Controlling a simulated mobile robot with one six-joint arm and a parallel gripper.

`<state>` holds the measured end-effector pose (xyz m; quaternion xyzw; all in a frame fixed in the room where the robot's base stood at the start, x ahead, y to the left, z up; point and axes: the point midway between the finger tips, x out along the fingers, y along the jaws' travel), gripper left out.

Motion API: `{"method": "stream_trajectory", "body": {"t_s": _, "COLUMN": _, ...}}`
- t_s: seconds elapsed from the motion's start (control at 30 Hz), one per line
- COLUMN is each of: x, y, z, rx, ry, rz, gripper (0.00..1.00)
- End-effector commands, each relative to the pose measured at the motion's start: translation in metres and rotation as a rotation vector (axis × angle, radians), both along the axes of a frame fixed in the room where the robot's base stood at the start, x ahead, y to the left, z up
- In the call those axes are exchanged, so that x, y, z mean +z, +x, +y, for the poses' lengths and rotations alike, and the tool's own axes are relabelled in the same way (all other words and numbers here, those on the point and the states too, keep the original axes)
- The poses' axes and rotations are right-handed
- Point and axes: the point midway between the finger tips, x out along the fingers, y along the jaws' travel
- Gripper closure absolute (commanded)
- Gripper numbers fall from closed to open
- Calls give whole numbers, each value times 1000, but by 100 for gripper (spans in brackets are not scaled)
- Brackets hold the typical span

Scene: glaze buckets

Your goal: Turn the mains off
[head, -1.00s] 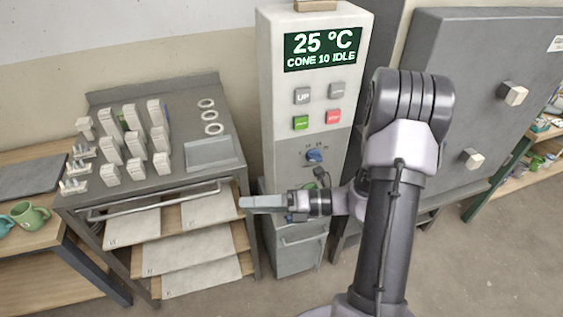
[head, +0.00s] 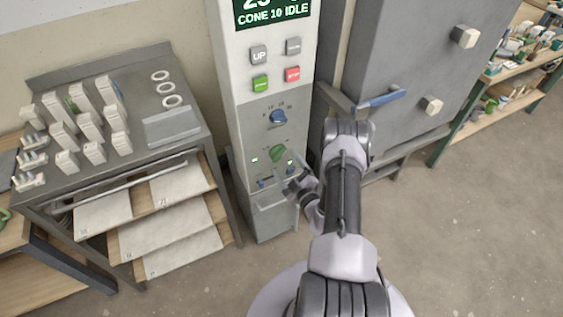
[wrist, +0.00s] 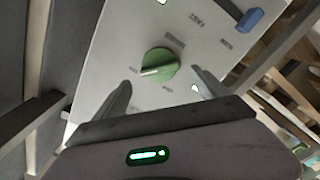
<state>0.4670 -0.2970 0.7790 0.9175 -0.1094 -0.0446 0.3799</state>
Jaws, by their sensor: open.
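A green rotary knob (head: 278,153) sits low on the front of the white kiln controller, under a blue dial (head: 278,117). In the wrist view the green knob (wrist: 160,63) is ahead of my fingers, with a pale line across its face. My gripper (head: 292,184) is just in front of the lower panel. In the wrist view my gripper (wrist: 163,90) has its fingers apart and nothing between them; the knob lies beyond the tips. The small labels are too blurred to read, so I cannot tell which control is marked mains.
The controller's display (head: 272,12) reads CONE 10 IDLE, above several push buttons. A grey cabinet (head: 415,90) with a blue-gripped handle (head: 380,98) stands right. A metal table (head: 120,120) with test tiles and pulled-out shelves is left. Open floor lies right.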

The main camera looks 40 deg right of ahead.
Motion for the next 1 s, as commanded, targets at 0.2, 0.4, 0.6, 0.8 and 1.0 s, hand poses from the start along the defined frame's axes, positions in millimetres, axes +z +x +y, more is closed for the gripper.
{"method": "stream_trajectory", "body": {"t_s": 0.2, "x": -1, "y": 31, "z": -7, "rx": 1, "ry": -1, "rz": 0, "gripper": 16}}
{"method": "stream_trajectory", "body": {"t_s": 0.4, "x": 0, "y": 36, "z": -8, "rx": 0, "ry": 0, "rz": 1, "gripper": 16}}
{"method": "stream_trajectory", "body": {"t_s": 0.6, "x": 0, "y": 36, "z": -8, "rx": 0, "ry": 0, "rz": 1, "gripper": 30}}
{"method": "stream_trajectory", "body": {"t_s": 0.8, "x": 0, "y": 36, "z": -8, "rx": 1, "ry": 0, "rz": 2, "gripper": 69}}
{"method": "stream_trajectory", "body": {"t_s": 1.0, "x": 0, "y": 36, "z": -8, "rx": 1, "ry": -6, "rz": 4, "gripper": 79}}
